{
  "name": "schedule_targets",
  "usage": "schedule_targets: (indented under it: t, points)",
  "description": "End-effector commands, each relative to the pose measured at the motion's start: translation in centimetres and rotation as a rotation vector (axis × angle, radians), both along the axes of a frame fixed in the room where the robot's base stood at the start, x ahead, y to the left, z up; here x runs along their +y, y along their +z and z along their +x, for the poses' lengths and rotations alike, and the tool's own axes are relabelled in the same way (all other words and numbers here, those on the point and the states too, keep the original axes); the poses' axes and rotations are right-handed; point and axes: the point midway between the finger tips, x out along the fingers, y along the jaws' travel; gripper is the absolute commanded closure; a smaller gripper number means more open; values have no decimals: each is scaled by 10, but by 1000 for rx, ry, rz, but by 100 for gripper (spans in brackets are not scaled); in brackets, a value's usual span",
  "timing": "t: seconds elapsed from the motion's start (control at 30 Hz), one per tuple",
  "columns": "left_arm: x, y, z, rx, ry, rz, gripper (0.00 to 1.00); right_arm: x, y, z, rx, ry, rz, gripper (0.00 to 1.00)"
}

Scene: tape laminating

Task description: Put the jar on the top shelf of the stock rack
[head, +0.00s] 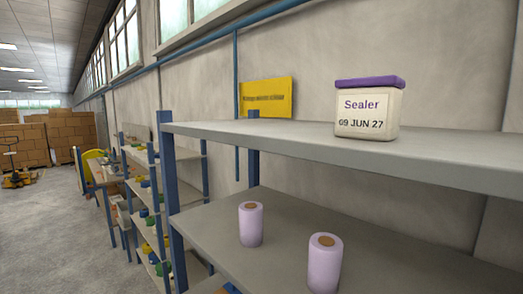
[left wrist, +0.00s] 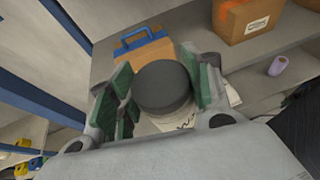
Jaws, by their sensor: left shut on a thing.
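In the left wrist view my left gripper (left wrist: 163,82) is shut on the jar (left wrist: 163,88), with its green-padded fingers on both sides. The jar has a round dark grey lid; part of a pale label with dark print shows below it, and the rest is hidden. In the head view the stock rack's top shelf (head: 290,141) is a grey board on blue posts. A cream tub (head: 368,112) with a purple lid, marked "Sealer" and "09 JUN 27", stands on it. Neither gripper shows in the head view.
The top shelf is bare left of the tub. Two lilac rolls (head: 251,224) (head: 324,262) stand on the shelf below. In the left wrist view, an orange-brown box with a blue handle (left wrist: 143,47) and a cardboard box (left wrist: 250,20) sit on a grey shelf beyond the jar.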

Motion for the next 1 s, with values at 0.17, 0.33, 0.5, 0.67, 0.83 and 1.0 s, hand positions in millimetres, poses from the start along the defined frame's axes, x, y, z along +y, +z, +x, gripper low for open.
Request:
schedule_targets:
  t: [0.17, 0.33, 0.5, 0.67, 0.83, 1.0]
  points:
    - [-3, 17, 9, -6, -10, 0, 81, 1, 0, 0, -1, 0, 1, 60]
    - [-6, 35, 18, -6, -20, 2, 81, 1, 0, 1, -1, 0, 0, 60]
    - [-10, 53, 26, -5, -30, 1, 81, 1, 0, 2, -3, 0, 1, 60]
    - [-13, 71, 33, -5, -39, 0, 81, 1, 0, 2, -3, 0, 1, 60]
    - [-16, 90, 40, -6, -49, 2, 81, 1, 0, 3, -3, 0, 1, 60]
    - [-18, 109, 45, -7, -57, 1, 81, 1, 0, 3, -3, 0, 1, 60]
